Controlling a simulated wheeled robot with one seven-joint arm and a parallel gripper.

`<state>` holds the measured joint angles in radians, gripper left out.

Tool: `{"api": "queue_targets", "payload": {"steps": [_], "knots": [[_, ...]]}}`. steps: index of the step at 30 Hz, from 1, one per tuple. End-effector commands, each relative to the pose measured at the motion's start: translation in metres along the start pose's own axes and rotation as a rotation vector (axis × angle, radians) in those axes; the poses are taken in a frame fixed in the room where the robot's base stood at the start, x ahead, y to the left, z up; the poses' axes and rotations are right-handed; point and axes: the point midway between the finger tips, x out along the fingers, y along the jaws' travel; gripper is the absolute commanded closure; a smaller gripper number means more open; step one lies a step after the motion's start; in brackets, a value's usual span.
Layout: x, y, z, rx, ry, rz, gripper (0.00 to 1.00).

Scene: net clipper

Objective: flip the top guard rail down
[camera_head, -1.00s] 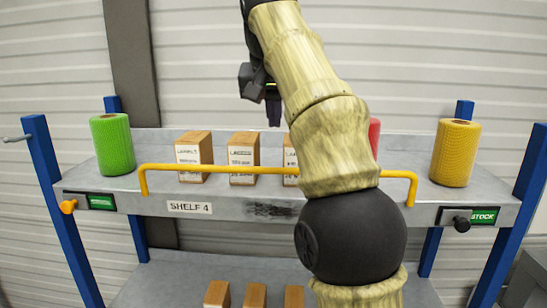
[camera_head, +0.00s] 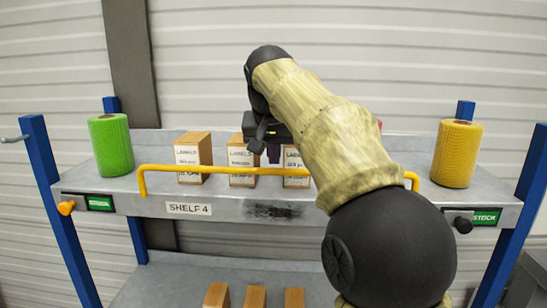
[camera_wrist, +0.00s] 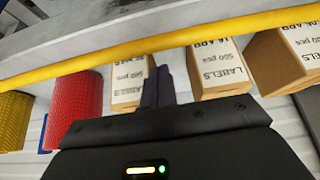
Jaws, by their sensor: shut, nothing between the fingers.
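The yellow guard rail (camera_head: 215,170) stands raised along the front edge of the top shelf, before the boxes. In the wrist view it crosses the top of the picture as a yellow bar (camera_wrist: 120,50). My gripper (camera_head: 273,154) is shut and empty, just above the rail's bar in the head view, between the middle and right boxes. In the wrist view my dark closed fingers (camera_wrist: 158,86) end just short of the rail on the box side; I see no clear contact. The rail's right part is mostly hidden by my arm.
Three label boxes (camera_head: 194,158) stand close behind the rail. A green roll (camera_head: 112,145) is at left, a yellow roll (camera_head: 455,153) at right; a red roll (camera_wrist: 75,108) shows in the wrist view. An orange knob (camera_head: 67,207) and a black knob (camera_head: 462,225) sit on the shelf front (camera_head: 330,213).

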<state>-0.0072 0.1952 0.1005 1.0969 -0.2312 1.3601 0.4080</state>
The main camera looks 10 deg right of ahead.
Motion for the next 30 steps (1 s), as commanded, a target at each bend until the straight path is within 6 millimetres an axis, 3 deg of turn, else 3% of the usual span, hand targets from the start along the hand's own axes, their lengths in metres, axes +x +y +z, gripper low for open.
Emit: {"api": "queue_targets", "payload": {"steps": [7, 30], "knots": [[-0.006, -0.001, 0.016, -0.003, 0.0, -0.001, 1.0], [-0.005, 0.005, 0.02, 0.009, 0.066, 0.005, 1.0]]}}
